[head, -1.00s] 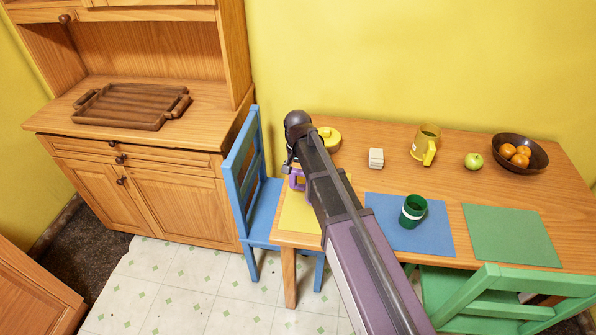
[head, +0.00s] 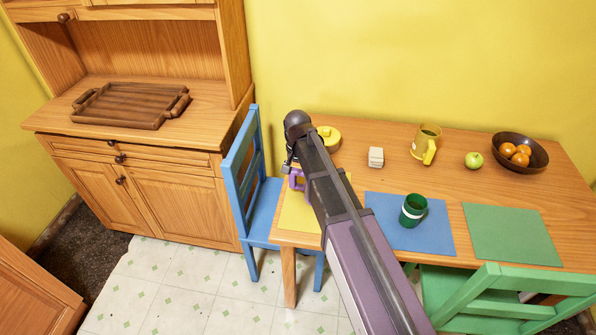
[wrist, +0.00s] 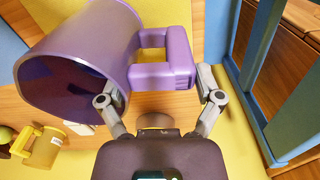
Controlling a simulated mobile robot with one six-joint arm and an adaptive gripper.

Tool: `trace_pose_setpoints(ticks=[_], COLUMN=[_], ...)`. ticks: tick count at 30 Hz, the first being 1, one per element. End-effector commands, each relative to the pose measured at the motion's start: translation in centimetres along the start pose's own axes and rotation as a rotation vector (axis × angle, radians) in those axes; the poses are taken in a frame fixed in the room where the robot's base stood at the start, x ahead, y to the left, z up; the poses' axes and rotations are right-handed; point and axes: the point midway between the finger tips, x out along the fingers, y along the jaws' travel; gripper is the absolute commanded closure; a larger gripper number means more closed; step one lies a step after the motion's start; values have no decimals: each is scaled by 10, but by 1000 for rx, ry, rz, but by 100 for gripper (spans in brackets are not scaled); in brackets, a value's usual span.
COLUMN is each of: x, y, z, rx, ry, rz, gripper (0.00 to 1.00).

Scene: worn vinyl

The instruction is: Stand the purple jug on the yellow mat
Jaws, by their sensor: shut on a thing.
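The purple jug (wrist: 85,55) fills the upper left of the wrist view, its dark open mouth facing the lower left. My gripper (wrist: 163,82) is shut on the jug's handle. In the head view my gripper (head: 292,158) is over the table's left end, and only a bit of the purple jug (head: 298,181) shows beside my arm. The yellow mat (head: 298,212) lies below it, partly hidden by my arm; it also shows behind the jug in the wrist view (wrist: 208,20). I cannot tell whether the jug touches the mat.
A pale block (head: 376,157), a mustard mug (head: 425,143), an apple (head: 473,160) and a fruit bowl (head: 534,160) are further right. A green cup (head: 413,211) stands on the blue mat (head: 432,232). A blue chair (head: 245,160) borders the left.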

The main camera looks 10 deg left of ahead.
Motion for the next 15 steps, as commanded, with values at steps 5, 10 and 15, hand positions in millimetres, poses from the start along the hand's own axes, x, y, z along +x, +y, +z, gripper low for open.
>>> trace_pose_setpoints(ticks=[5, 10, 15], x=[2, 3, 5], y=[0, 0, 0], z=[0, 0, 0], rx=[0, 0, 0], ry=[0, 0, 0], rz=[0, 0, 0], gripper=[77, 77, 77])
